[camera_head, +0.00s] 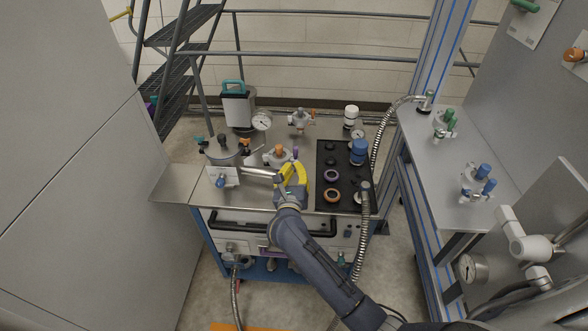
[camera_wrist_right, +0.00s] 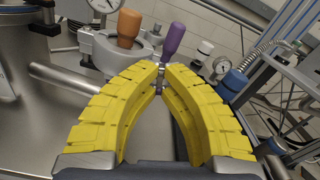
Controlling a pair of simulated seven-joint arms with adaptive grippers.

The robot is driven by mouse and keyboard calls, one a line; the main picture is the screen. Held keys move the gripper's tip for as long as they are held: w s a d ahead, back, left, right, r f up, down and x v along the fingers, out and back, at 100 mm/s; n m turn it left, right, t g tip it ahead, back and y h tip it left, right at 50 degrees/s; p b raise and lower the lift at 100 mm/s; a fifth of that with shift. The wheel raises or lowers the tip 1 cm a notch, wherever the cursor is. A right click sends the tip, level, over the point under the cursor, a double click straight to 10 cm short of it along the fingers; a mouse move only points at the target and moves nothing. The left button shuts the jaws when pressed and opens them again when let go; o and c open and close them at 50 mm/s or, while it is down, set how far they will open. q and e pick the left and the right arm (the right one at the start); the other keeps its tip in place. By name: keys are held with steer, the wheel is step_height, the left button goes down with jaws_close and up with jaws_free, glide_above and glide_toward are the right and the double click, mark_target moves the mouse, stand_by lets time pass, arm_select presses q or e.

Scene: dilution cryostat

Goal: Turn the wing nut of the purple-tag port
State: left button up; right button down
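The purple-tag port shows in the right wrist view as a purple handle (camera_wrist_right: 174,38) standing up from a metal clamp beside an orange handle (camera_wrist_right: 130,27). In the head view the purple handle (camera_head: 295,152) is small, just beyond my right gripper (camera_head: 291,167). The yellow curved fingers of that gripper (camera_wrist_right: 160,70) have their tips close together, with a narrow gap. A metal stem and a small purple piece show between or just behind the tips; I cannot tell whether the fingers touch them. The wing nut itself is partly hidden by the fingers. My left gripper is not in view.
A steel vessel (camera_head: 222,153) and a white plate with a blue knob (camera_head: 221,182) stand to the left. A black panel (camera_head: 345,183) with coloured rings and a blue cap (camera_head: 358,152) lies to the right. A ribbed hose (camera_head: 377,137) runs along the bench's right side.

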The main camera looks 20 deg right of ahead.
steer(key=n, duration=1.1)
steer(key=shift+n, duration=2.1)
steer(key=c, duration=1.6)
jaws_free()
steer(key=shift+s, duration=0.1)
steer(key=v, duration=1.1)
steer(key=shift+s+a, duration=0.15)
steer(key=shift+s, duration=0.2)
